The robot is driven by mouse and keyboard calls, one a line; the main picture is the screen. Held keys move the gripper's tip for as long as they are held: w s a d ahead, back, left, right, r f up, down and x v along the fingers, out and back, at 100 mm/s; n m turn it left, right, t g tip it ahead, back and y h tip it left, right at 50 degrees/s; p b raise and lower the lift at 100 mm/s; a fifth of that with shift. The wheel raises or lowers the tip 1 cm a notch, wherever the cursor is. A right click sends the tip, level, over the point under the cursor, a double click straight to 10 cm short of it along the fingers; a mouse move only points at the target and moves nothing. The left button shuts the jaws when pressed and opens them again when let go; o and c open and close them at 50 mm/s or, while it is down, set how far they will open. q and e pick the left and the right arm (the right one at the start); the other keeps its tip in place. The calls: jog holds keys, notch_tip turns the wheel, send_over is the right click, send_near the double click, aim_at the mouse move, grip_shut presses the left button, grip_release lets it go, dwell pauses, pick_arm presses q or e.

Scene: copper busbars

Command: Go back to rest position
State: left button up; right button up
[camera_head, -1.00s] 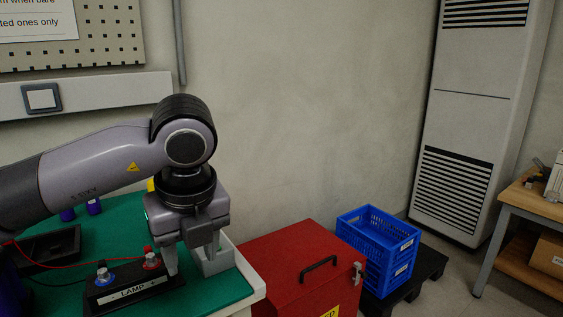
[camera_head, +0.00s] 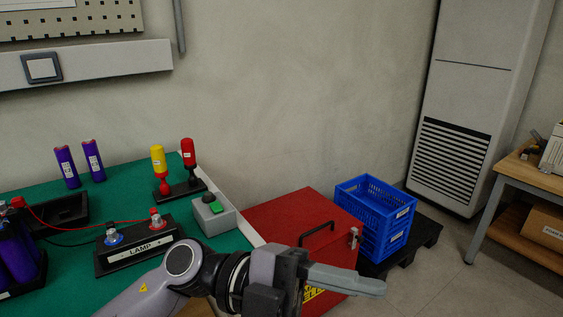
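My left gripper (camera_head: 345,280) is low in the middle of the head view, in front of the red chest (camera_head: 290,232). Its fingers point right and I see them from the side, so I cannot tell whether they are open or shut. No object shows in it. Its arm rises from the bottom edge, left of centre. It is apart from the lamp block (camera_head: 140,252) with its red and blue terminals, and from the grey button box (camera_head: 214,216) on the green mat (camera_head: 120,200). My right gripper is not in view.
Purple cells (camera_head: 66,167) and a stand with a yellow lamp (camera_head: 159,165) and a red lamp (camera_head: 188,155) are on the mat. A blue crate (camera_head: 375,215) sits on a black pallet (camera_head: 425,240). A wooden table (camera_head: 510,175) stands at right. Floor between is clear.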

pick_arm(q)
jog(key=w+a+n+t+h, duration=0.5)
jog(key=w+n+t+h, duration=0.15)
jog(key=n+t, duration=0.65)
jog(key=w+a+f+n+t+y, duration=0.5)
jog(key=a+f+n+t+y, duration=0.4)
jog(key=f+n+t+y, duration=0.4)
jog(key=s+a+f+n+g+y, duration=0.35)
jog(key=s+a+f, duration=0.2)
jog(key=f, duration=0.45)
jog(key=s+a+f+n+g+y, duration=0.2)
jog(key=s+a+f+g+y, duration=0.3)
jog(key=f, duration=0.5)
notch_tip(320, 180, up, 15)
jog(key=s+a+p, duration=0.2)
jog(key=p, duration=1.9)
jog(key=shift+s+a, duration=0.25)
jog(key=shift+s, duration=0.05)
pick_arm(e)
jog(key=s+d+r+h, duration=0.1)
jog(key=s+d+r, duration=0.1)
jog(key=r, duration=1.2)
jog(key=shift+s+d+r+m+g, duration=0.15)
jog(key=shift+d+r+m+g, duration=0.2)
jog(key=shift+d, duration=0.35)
